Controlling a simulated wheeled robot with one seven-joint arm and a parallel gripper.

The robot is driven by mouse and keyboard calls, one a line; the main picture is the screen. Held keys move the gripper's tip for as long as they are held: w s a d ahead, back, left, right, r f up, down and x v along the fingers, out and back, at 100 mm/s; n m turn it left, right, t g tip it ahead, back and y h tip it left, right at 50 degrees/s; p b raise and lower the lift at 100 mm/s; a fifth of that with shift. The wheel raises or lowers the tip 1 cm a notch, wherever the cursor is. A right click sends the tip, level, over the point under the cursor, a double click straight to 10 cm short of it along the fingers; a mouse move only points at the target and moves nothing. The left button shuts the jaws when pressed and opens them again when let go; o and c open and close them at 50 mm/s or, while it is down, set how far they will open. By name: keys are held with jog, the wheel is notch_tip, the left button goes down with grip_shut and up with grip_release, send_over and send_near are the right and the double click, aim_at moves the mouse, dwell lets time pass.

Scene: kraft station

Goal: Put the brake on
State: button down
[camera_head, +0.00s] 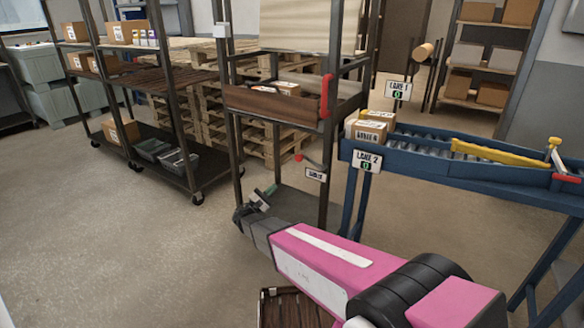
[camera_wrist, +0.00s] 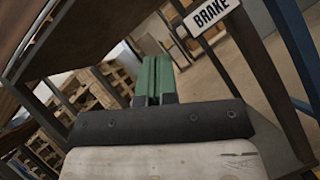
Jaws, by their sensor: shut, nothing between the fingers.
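A small lever with a red knob (camera_head: 299,157) sticks out from the dark metal frame of a rolling rack in the head view. A white label reading BRAKE hangs close to it; the label (camera_wrist: 210,14) is legible in the wrist view, at the upper right. My gripper (camera_head: 270,190) is below and left of the red knob, apart from it in the picture. In the wrist view its green fingers (camera_wrist: 158,78) are together with nothing between them. The lever does not show in the wrist view.
A red handle (camera_head: 325,96) stands on the rack's wooden shelf (camera_head: 262,103). A blue roller conveyor (camera_head: 480,175) with boxes is on the right. A loaded shelf cart (camera_head: 178,170) and stacked pallets (camera_head: 212,125) are behind. Open floor (camera_head: 110,240) lies on the left.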

jog(key=shift+a, duration=0.2)
jog(key=s+r+x, duration=0.2)
jog(key=x, duration=1.1)
jog(key=shift+a, duration=0.1)
dwell(0.3)
